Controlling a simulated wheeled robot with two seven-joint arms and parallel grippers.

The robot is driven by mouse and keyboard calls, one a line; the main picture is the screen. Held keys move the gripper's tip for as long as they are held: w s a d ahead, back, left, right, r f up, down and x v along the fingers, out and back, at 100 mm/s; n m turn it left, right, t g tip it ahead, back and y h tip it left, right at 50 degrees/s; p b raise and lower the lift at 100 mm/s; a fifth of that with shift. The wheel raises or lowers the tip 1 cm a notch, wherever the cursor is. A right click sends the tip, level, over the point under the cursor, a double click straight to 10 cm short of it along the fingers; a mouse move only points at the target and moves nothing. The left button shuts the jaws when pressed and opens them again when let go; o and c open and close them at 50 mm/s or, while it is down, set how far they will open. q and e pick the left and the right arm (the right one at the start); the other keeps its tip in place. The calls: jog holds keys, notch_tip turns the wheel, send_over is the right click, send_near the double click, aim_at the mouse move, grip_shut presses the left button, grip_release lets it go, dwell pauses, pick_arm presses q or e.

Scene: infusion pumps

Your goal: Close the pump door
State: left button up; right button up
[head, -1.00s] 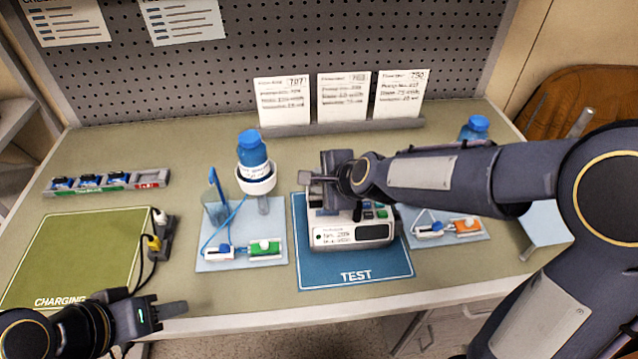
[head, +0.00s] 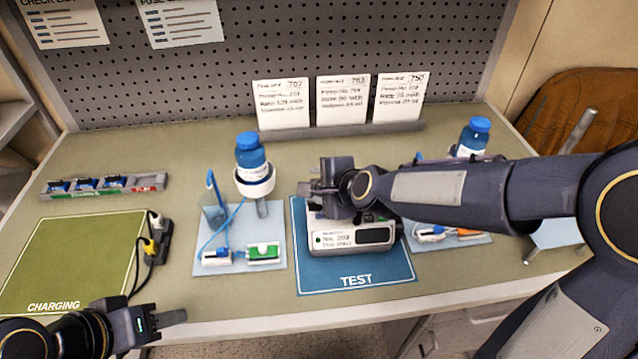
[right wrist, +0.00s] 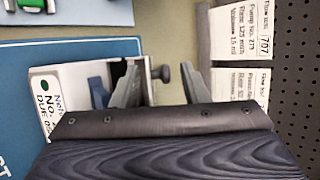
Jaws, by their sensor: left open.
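The pump (head: 345,240), white and grey with a label on its front, sits on the blue TEST mat (head: 310,276). In the right wrist view part of the pump (right wrist: 42,108) shows at left, with its label. My right gripper (head: 322,182) is just above the pump's back left part. In the right wrist view its two fingers (right wrist: 160,88) stand apart. My right arm and gripper cover the pump's top, so I cannot tell how the door stands. My left gripper (head: 168,322) is open and empty at the front left edge of the table.
Left of the mat stands a blue-capped bottle (head: 252,155) in a holder, behind a tray (head: 240,262) with tubing. Another bottle (head: 474,136) stands at right, partly behind my arm. A green CHARGING mat (head: 75,255) lies clear at left. Cards (head: 342,100) stand at the back.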

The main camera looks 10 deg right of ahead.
jog(key=p+v, duration=0.4)
jog(key=v, duration=0.3)
jog(key=shift+w+r+p, duration=0.1)
jog(key=shift+r+p, duration=0.1)
jog(key=shift+p, duration=0.15)
jog(key=shift+s+d, duration=0.15)
jog(key=shift+s, duration=0.25)
